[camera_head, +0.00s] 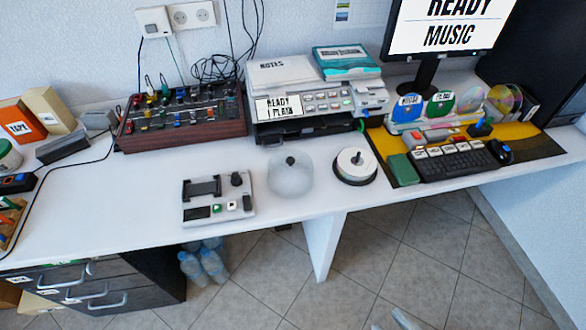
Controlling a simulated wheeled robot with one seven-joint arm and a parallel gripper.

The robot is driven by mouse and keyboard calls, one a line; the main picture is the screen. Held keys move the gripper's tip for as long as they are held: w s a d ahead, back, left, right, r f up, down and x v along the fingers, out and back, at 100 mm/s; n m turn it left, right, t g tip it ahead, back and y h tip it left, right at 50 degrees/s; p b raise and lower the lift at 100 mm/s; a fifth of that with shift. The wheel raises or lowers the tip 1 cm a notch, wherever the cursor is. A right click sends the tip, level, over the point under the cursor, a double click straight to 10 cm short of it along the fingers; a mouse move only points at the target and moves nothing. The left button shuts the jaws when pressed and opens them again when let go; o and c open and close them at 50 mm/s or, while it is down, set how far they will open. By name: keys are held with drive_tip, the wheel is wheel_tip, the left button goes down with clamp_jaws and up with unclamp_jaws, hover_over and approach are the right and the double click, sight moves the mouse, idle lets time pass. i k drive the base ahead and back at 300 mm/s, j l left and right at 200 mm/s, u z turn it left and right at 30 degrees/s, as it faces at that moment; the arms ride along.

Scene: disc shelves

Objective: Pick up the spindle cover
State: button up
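The spindle cover (289,180) is a cloudy, see-through round dome with a black knob on top. It stands on the white desk near the front edge, left of the disc spindle (356,167). The spindle has a black base, pale discs and a dark centre post, and it is uncovered. The two stand apart with a small gap. Small pale pieces at the bottom edge of the picture, over the floor, may be the tip of my gripper (404,319). They are far from the cover and cut off, so its opening cannot be made out.
A grey device with buttons and a black knob (218,199) stands just left of the cover. Behind are a printer-like machine (305,104) and a mixer (183,117). A keyboard (458,164) lies on a mat to the right. Bare desk (125,205) shows at left.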

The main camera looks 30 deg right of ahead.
sight(291, 171)
drive_tip(key=i+j+z, duration=0.1)
drive_tip(key=i+j, duration=0.15)
drive_tip(key=i+j+z, duration=0.15)
drive_tip(key=j, duration=0.25)
drive_tip(key=i+j+z, duration=0.1)
drive_tip(key=i+j, duration=0.25)
drive_tip(key=i+j+z, duration=0.15)
drive_tip(key=j, duration=0.25)
drive_tip(key=i+j+z, duration=0.1)
drive_tip(key=i+j, duration=0.2)
drive_tip(key=j, duration=0.1)
